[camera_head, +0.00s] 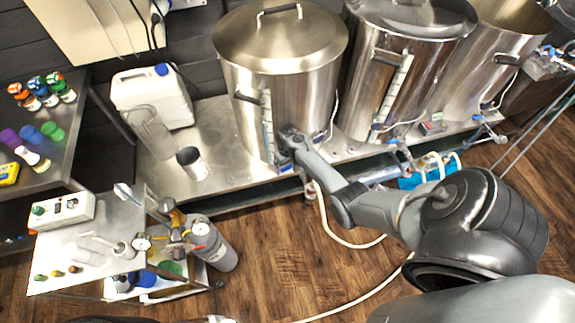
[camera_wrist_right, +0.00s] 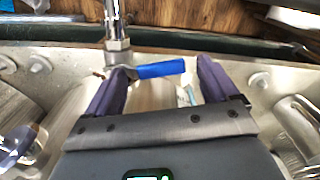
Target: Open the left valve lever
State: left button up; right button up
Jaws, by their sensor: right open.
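The left kettle (camera_head: 278,55) is a lidded steel pot on a steel bench. My right gripper (camera_head: 289,140) is at its lower front, by the valve. In the right wrist view, the blue valve lever (camera_wrist_right: 160,69) lies crosswise between the two open fingers. Its left end meets the metal valve fitting (camera_wrist_right: 117,42) near the left finger, and its right end stops short of the right finger. I cannot tell whether either finger touches it. In the head view my gripper hides most of this valve. My left gripper is not in view.
Two more kettles stand to the right, the middle one (camera_head: 395,60) with its own blue-handled valve (camera_head: 393,142). A white jug (camera_head: 152,100) stands left on the bench. A cart (camera_head: 92,235) with a gas cylinder (camera_head: 215,243) is at lower left. Pale hoses cross the wooden floor.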

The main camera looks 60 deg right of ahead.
jog(key=c, duration=1.5)
jog(key=shift+s+a+r+n+p, duration=0.2)
jog(key=shift+s+n+p, duration=0.1)
jog(key=shift+n+p, duration=0.4)
jog(key=shift+s+d+f+n+p, duration=0.1)
jog(key=shift+s+d+n+p, duration=0.15)
jog(key=shift+s+n+p, duration=1.4)
jog(key=shift+s+d+n+p, duration=0.3)
jog(key=shift+s+n, duration=0.35)
jog(key=shift+n, duration=2.15)
jog(key=shift+s+d+f+n+p, duration=0.15)
jog(key=shift+s+n+p, duration=0.9)
jog(key=shift+n, duration=1.2)
jog(key=shift+s, duration=0.15)
jog(key=o, duration=1.5)
